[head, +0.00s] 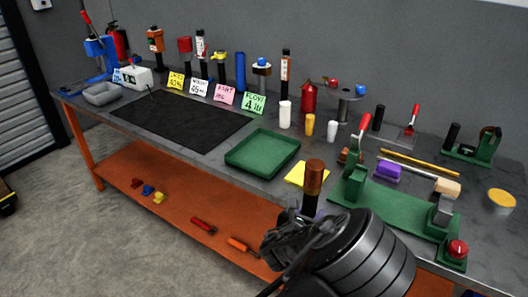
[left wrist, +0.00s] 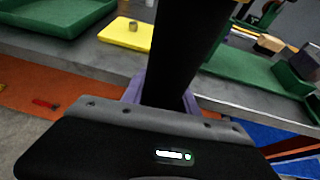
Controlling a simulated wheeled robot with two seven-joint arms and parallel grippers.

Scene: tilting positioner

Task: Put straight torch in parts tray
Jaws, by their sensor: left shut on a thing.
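The torch (head: 314,178), with a black body and a brown head, stands roughly upright in my left gripper (head: 308,218). In the left wrist view its black body (left wrist: 178,55) rises from between the jaws, which are shut on it; its head is out of that picture. It is held at the bench's front edge, in front of the yellow pad. The green parts tray (head: 235,165) lies on the bench to the left and farther back; it looks empty. Its corner shows at upper left in the left wrist view (left wrist: 75,28). My right gripper is not in view.
The yellow pad (head: 294,180) lies between tray and green positioner (head: 390,220), which stands close on the right. White and yellow cylinders (head: 285,114) stand behind the tray. A black mat (head: 180,120) lies left of it. Several tools and label cards line the back.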

